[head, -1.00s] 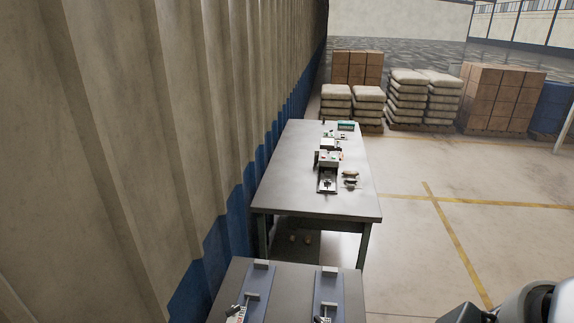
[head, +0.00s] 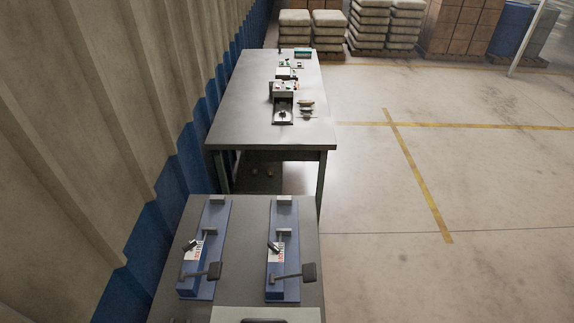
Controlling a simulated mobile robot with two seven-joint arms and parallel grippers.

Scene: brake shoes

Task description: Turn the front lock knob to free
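Two blue fixtures stand side by side on the near grey table: a left fixture (head: 219,222) and a right fixture (head: 280,290). Each has a white label with red print, a small dark knob-like part and a grey lever with a flat paddle end. The dark part on the left fixture (head: 191,245) and the one on the right fixture (head: 273,247) are small. I cannot tell which part is the front lock knob, nor its setting. Neither of my grippers is in view.
A longer grey table (head: 235,125) stands beyond, with a small device (head: 283,90) and loose parts on it. A corrugated wall (head: 110,120) runs close along the left. Open floor (head: 400,200) lies to the right. Stacked sacks (head: 370,25) stand at the back.

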